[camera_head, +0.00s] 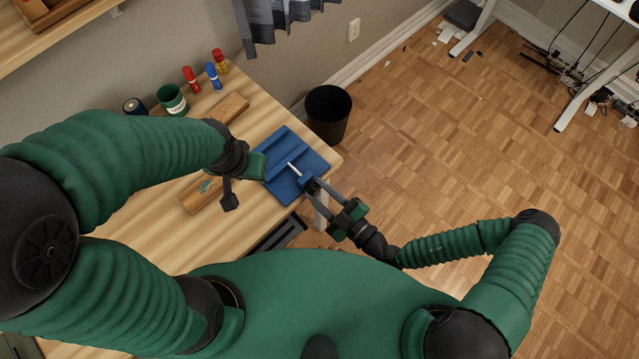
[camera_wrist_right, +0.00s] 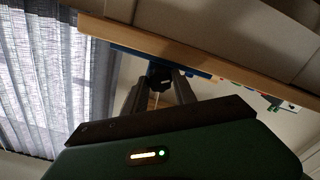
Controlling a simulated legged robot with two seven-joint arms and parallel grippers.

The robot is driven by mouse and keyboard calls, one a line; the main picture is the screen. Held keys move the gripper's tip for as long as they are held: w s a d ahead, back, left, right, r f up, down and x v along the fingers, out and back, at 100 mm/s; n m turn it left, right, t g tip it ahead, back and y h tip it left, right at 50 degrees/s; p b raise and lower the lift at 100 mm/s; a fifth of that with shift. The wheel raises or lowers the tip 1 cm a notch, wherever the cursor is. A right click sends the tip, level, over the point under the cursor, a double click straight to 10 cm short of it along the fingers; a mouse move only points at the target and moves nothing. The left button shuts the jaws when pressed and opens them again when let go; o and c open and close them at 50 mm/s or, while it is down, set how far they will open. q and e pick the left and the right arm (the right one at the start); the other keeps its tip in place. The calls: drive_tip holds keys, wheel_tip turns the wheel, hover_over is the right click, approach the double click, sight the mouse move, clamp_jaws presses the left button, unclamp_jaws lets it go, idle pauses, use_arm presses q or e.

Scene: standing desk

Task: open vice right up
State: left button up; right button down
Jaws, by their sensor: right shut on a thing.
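The blue vice (camera_head: 284,172) sits on the desk's right front corner, with a light metal rod showing on it. My right gripper (camera_head: 315,188) is at the vice's front right side, shut on the vice handle. In the right wrist view the fingers (camera_wrist_right: 160,82) close at a dark part below the blue edge of the vice (camera_wrist_right: 135,54); the handle itself is largely hidden. My left gripper (camera_head: 240,180) is over the desk at the vice's left side. Its fingers are seen from above, and I cannot tell whether they are apart or touching the vice.
Red, blue and yellow-red bottles (camera_head: 212,76), a green cup (camera_head: 172,99) and a dark can (camera_head: 134,106) stand along the wall. A wooden block (camera_head: 231,107) lies behind the vice, and another wooden piece (camera_head: 198,197) lies left of it. A black bin (camera_head: 328,112) stands beyond the desk.

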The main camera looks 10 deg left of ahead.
drive_tip(key=shift+n, duration=0.3)
drive_tip(key=c, duration=1)
unclamp_jaws()
drive_tip(key=b+v, duration=0.1)
drive_tip(key=v, duration=1.5)
drive_tip(key=shift+s+d, duration=0.2)
drive_tip(key=shift+d, duration=0.15)
drive_tip(key=shift+f, duration=0.1)
